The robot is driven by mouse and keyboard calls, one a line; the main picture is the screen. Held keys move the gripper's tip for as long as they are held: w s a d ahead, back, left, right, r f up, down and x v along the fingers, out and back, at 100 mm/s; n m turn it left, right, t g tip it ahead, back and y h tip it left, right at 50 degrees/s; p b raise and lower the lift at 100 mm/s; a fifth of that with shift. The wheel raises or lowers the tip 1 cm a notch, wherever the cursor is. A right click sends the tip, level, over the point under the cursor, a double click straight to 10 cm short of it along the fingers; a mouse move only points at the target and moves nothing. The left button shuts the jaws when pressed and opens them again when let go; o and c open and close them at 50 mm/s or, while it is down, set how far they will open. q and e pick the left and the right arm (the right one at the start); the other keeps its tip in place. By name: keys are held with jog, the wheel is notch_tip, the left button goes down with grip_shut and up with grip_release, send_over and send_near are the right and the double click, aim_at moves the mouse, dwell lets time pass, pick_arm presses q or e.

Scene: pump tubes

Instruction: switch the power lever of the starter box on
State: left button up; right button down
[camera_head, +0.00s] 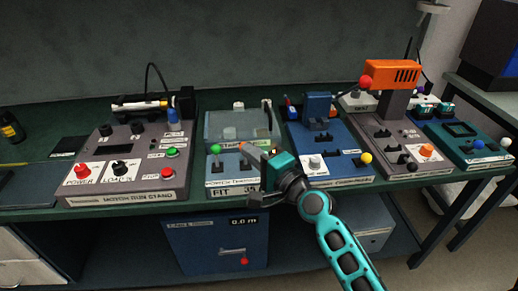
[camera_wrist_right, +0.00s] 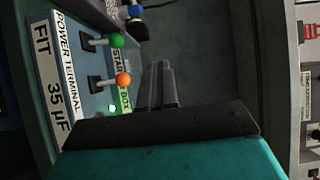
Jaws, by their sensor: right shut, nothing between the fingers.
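The starter box (camera_head: 222,172) stands mid-bench in the head view, with a clear-topped part behind its front panel. It carries a green-knobbed lever (camera_head: 215,149) and an orange-knobbed lever (camera_head: 243,146). I cannot read which lever is power. My right gripper (camera_head: 252,152) is shut and empty. Its fingertips (camera_wrist_right: 160,68) are beside the orange knob, with a visible gap in the wrist view. My left gripper is not in view.
A motor run stand (camera_head: 98,189) with red and green buttons is on the left. A blue device (camera_head: 347,171) with a yellow knob is close on the right. Farther right stands a grey unit with an orange top (camera_head: 393,74). A blue cabinet (camera_head: 205,245) is below the bench.

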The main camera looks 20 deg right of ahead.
jog(key=shift+s+d+r, duration=0.4)
jog(key=shift+s+r, duration=0.2)
jog(key=shift+s, duration=0.2)
jog(key=s+a+f+n+g+h, duration=0.1)
jog(key=s+f+n+g+h, duration=0.2)
jog(key=s+f+n, duration=1.4)
notch_tip(320, 180, down, 5)
jog(key=s+g, duration=0.2)
jog(key=g, duration=0.1)
jog(key=shift+a+g, duration=0.3)
jog(key=shift+a, duration=0.05)
jog(key=shift+s, duration=0.1)
